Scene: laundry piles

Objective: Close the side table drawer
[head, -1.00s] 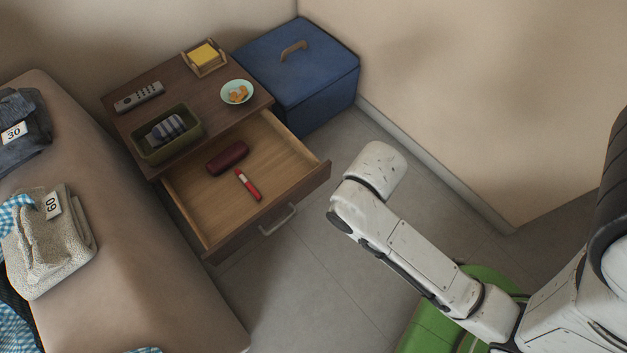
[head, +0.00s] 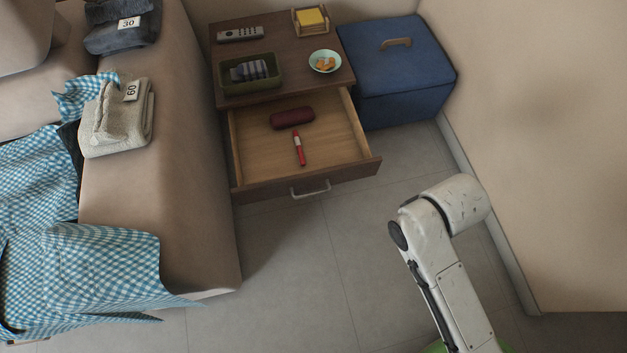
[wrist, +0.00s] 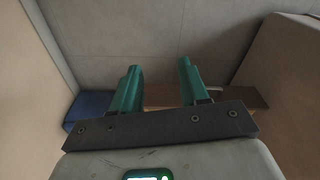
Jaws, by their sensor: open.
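The side table (head: 284,27) has a dark wood top, and its drawer (head: 249,163) is pulled well out toward me. The drawer holds a dark red case (head: 292,117) and a red marker with a white part (head: 298,148). A metal handle (head: 311,190) is on the drawer front. In the wrist view, my gripper (wrist: 158,76) has two green fingers, apart and empty. Behind them a strip of brown wood (wrist: 240,98) shows, partly hidden by the gripper. In the head view my arm is right of and nearer than the drawer; the fingers are not visible there.
A blue lidded box (head: 400,75) stands right of the table against the wall. A beige couch (head: 190,150) with folded clothes and a checked cloth (head: 95,265) is at left. The tabletop bears a remote (head: 240,35), green tray (head: 222,76) and bowl (head: 325,61). Grey floor (head: 290,270) before the drawer is clear.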

